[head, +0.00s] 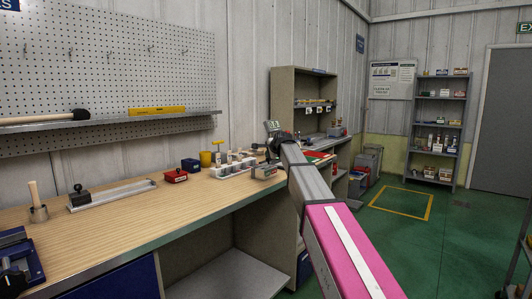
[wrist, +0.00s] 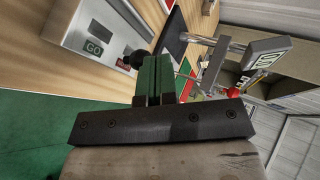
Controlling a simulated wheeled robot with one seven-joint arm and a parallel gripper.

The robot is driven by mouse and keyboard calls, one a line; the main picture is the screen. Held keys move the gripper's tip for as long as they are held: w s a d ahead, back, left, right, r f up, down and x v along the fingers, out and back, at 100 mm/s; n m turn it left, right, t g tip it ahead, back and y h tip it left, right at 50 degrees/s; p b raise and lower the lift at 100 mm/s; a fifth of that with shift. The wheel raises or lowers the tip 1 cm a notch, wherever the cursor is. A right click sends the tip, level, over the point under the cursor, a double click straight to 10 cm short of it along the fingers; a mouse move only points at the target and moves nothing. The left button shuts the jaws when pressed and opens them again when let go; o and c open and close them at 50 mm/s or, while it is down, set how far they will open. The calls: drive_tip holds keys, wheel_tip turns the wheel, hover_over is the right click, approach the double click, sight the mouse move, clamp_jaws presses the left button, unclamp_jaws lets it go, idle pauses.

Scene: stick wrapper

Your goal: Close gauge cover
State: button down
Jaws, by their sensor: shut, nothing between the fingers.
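A gauge head (wrist: 268,52) with a small display stands at the upper right of the wrist view, joined to a metal rod. In the head view the gauge (head: 272,127) shows small at the far part of the bench. A flat grey upright piece (wrist: 214,66) stands beside it; I cannot tell whether this is the cover. A red knob (wrist: 234,92) sits just below the gauge. My gripper (wrist: 157,62) is shut and empty, with the gauge to its right and apart from it. In the head view my arm hides most of the gripper.
A grey box (wrist: 95,38) with a GO label lies left of my gripper; it also shows at the bench's front edge (head: 264,171). A white rack (head: 234,167), a red box (head: 176,176) and a yellow cup (head: 205,159) stand on the bench. Bare wood lies at left.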

drive_tip(key=shift+s+d+f+t+y, duration=0.2)
drive_tip(key=shift+s+d+f+t, duration=0.1)
drive_tip(key=shift+f, duration=0.15)
drive_tip(key=shift+s+d+f+t+y, duration=0.15)
drive_tip(key=shift+d+f+t+y, duration=0.1)
drive_tip(key=shift+f, duration=0.25)
drive_tip(key=shift+s+d, duration=0.1)
drive_tip(key=f+v, duration=0.1)
drive_tip(key=v, duration=0.9)
drive_tip(key=s+d+f+n+g+h, duration=0.15)
drive_tip(key=s+f, duration=0.25)
drive_tip(key=f, duration=0.5)
drive_tip(key=s+d+f+n+g, duration=0.2)
drive_tip(key=s+d+f, duration=0.15)
drive_tip(key=f, duration=0.65)
drive_tip(key=s+d+f+n+g+h, duration=0.1)
drive_tip(key=s+d+f+n+g, duration=0.1)
drive_tip(key=s+f, duration=0.7)
drive_tip(key=s+d+f+n+g+h, duration=0.1)
drive_tip(key=s+d+f+n+g, duration=0.2)
drive_tip(key=s+f, duration=0.6)
drive_tip(key=s+d+f+n+g+h, duration=0.2)
drive_tip(key=s+d+f+n+g, duration=0.1)
drive_tip(key=s+f, duration=0.6)
drive_tip(key=s+n, duration=0.1)
drive_tip(key=s, duration=0.2)
drive_tip(key=shift+d+f, duration=0.25)
drive_tip(key=shift+f, duration=0.15)
drive_tip(key=shift+n, duration=0.25)
